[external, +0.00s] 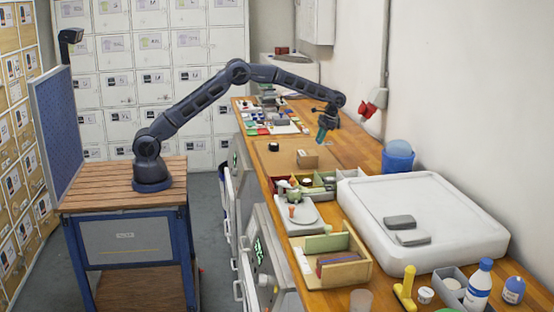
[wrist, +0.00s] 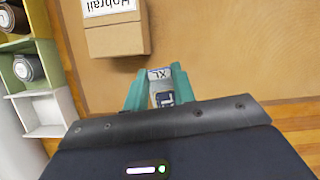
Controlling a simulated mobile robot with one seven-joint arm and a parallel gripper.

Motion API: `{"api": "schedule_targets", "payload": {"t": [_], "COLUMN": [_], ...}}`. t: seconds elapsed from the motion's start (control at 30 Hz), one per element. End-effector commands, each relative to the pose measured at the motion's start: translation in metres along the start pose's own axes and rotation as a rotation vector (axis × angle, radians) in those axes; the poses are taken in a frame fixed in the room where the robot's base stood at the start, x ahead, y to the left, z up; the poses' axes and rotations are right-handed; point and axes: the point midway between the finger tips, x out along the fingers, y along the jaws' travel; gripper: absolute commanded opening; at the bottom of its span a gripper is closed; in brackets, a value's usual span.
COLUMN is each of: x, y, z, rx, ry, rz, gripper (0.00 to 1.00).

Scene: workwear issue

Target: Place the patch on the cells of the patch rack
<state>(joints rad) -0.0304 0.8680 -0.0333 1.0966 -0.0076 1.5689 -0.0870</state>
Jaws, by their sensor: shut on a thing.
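My gripper (external: 323,132) hangs over the wooden bench, above and behind a small cardboard box. In the wrist view its teal fingers (wrist: 157,82) are shut on a small patch (wrist: 160,74) with white "XL" lettering. A dark blue and white piece marked with an "L" (wrist: 165,98) shows just below it between the fingers; I cannot tell if it is part of the same patch. A tray of small coloured pieces (external: 275,122) lies behind the gripper. A row of coloured compartments (external: 310,184) stands nearer; I cannot tell which is the patch rack.
The cardboard box (external: 307,159) with a printed label also shows in the wrist view (wrist: 117,38). Compartments holding dark rolls (wrist: 30,68) are at left there. A large white case (external: 450,215) fills the bench's right side. The brown mat (wrist: 230,45) is mostly bare.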

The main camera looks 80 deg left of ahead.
Motion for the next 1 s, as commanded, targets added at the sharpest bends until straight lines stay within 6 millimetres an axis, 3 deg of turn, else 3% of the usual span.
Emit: {"api": "schedule_targets", "payload": {"t": [0.27,0.43,1.0], "x": [0.006,-0.004,-0.047], "y": [0.005,-0.005,-0.072], "z": [-0.005,0.011,0.141], "rx": [0.088,0.087,0.084], "ry": [0.0,0.002,0.002], "rz": [-0.036,-0.035,-0.034], "gripper": [0.05,0.05,0.05]}}
